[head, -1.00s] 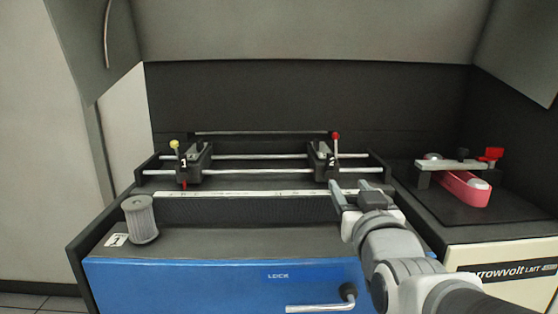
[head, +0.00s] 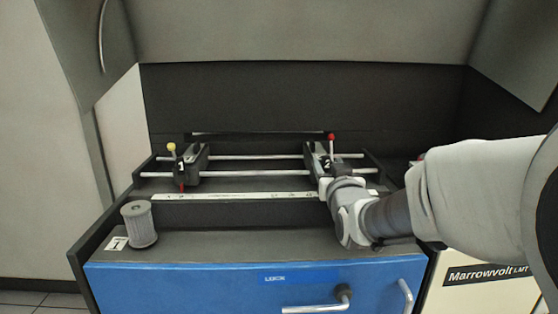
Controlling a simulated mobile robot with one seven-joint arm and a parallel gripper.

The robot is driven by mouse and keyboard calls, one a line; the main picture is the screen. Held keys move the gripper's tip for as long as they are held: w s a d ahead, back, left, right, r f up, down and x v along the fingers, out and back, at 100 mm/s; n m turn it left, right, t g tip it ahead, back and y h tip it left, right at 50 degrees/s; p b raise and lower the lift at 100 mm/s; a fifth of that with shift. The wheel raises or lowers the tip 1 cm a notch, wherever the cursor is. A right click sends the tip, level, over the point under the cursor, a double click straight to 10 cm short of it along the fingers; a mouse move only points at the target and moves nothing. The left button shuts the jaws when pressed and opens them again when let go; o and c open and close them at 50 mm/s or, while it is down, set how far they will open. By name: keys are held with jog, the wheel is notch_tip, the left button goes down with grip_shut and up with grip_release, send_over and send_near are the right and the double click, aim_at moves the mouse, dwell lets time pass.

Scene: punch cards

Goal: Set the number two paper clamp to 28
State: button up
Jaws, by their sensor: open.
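The number two paper clamp (head: 318,156) is a dark block marked 2 with a red-knobbed lever (head: 331,138) standing up. It sits on two horizontal rails, right of the middle. The pale scale strip (head: 235,196) runs in front of the rails; its figures are too small to read. My gripper (head: 326,186) is at the front lower side of this clamp, its fingers mostly hidden by my wrist. It is open; I cannot tell whether it touches the clamp. The clamp's lower part and the scale near it are covered.
The number one clamp (head: 190,165), with a yellow knob, sits at the left of the rails. A grey cylinder (head: 140,223) stands on the front left ledge. A blue drawer front (head: 215,287) with handles is below. My arm hides the right side.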

aim_at(326, 161)
jog(key=shift+w, duration=1.8)
jog(key=shift+c, duration=0.3)
grip_shut()
